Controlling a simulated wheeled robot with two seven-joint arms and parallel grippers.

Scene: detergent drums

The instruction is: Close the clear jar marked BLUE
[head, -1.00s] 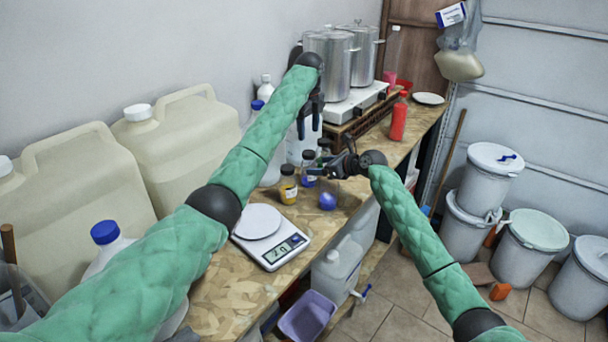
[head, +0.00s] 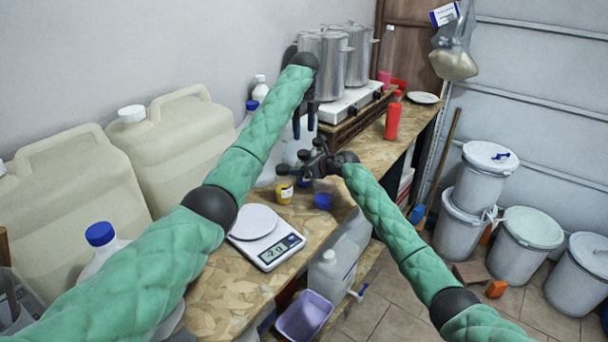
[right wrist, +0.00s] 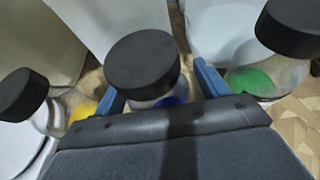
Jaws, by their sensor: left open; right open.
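In the right wrist view, a clear jar with blue contents (right wrist: 172,101) stands in the middle under a broad black lid (right wrist: 143,65). My right gripper (right wrist: 160,88) is open, one blue-tipped finger on each side of this jar; I cannot tell whether they touch it or whether the lid is fully seated. In the head view my right gripper (head: 294,167) hides most of the jar. My left gripper (head: 304,123) is open and empty, pointing down above and behind the jars.
Black-lidded jars with yellow (right wrist: 83,108) and green (right wrist: 250,80) contents flank the blue one closely. A small blue item (head: 323,200) sits near the bench edge. A scale (head: 268,238), large jugs (head: 180,150), a red bottle (head: 393,120) and a hotplate (head: 350,104) are nearby.

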